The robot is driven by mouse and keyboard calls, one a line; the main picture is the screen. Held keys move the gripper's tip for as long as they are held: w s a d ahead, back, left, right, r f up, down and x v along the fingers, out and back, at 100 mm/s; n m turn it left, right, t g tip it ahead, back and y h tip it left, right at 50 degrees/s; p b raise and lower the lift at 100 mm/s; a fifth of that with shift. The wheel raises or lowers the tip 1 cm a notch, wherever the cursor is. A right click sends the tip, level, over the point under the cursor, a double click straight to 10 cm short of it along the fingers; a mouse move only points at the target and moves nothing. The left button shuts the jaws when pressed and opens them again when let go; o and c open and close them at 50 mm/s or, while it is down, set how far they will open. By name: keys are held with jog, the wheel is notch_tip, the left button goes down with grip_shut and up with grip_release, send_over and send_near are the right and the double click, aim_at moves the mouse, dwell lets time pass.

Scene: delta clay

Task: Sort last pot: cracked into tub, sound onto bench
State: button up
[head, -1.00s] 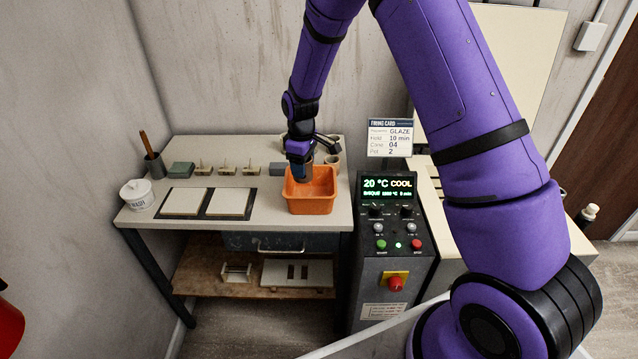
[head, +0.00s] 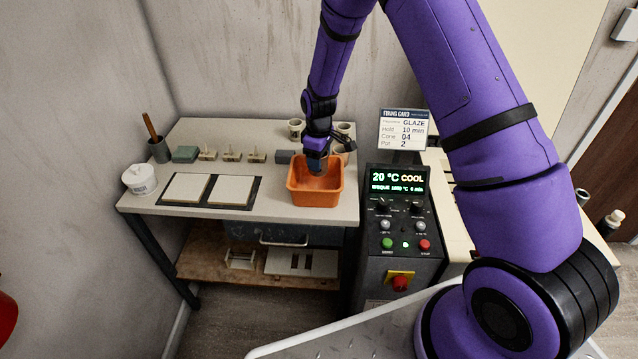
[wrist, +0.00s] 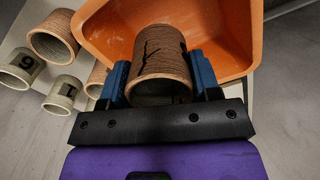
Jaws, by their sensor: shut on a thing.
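My gripper (wrist: 162,88) is shut on a brown ribbed pot (wrist: 160,62) in the wrist view, with a blue finger on each side of it. Dark jagged crack-like lines run across the pot's wall. The orange tub (wrist: 231,35) lies behind and around the pot in that view. In the head view my gripper (head: 316,165) is over the orange tub (head: 315,198), which stands at the right end of the bench (head: 280,215). The pot is mostly hidden there by my gripper, and I cannot tell whether it touches the tub.
Several other pots stand beside the tub, among them a brown one (wrist: 53,36) and a pale one marked 9 (wrist: 21,67).

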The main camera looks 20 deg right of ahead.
jog(key=shift+f, duration=0.3)
jog(key=o, duration=1.1)
jog(key=shift+c, duration=0.2)
jog(key=shift+r, duration=0.1)
notch_tip(320, 180, up, 11)
